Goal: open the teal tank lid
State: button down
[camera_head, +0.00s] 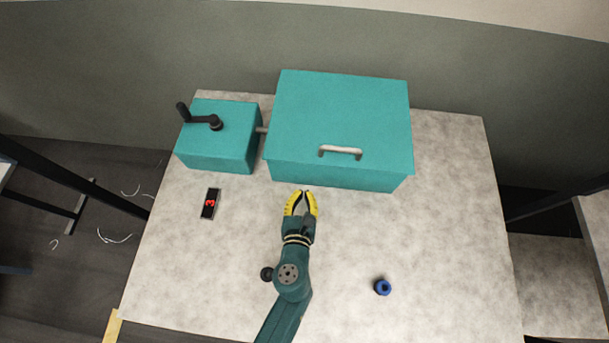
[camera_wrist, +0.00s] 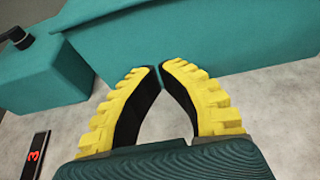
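The teal tank (camera_head: 336,178) stands at the back of the table, with its flat lid (camera_head: 345,105) lying closed on top. A pale bar handle (camera_head: 340,150) sits on the lid near its front edge. My gripper (camera_head: 304,192) has yellow ribbed fingers with dark inner faces and is just in front of the tank, left of the handle. In the wrist view the fingertips (camera_wrist: 157,69) come together with only a sliver between them, and nothing is held. The tank's front wall (camera_wrist: 200,42) is beyond them; the handle is not visible there.
A smaller teal box (camera_head: 220,150) with a black crank (camera_head: 205,120) stands left of the tank, joined by a short shaft (camera_head: 262,130). A red-digit display showing 3 (camera_head: 210,203) lies front left. A blue ring-like part (camera_head: 383,287) lies front right. The table's right side is clear.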

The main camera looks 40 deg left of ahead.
aim_at(307, 165)
jog(key=b+x, duration=0.2)
jog(key=x, duration=0.6)
jog(key=shift+d, duration=0.1)
notch_tip(307, 165, up, 4)
jog(key=p, duration=0.3)
jog(key=shift+s+d+r, duration=0.15)
jog(key=shift+s, duration=0.05)
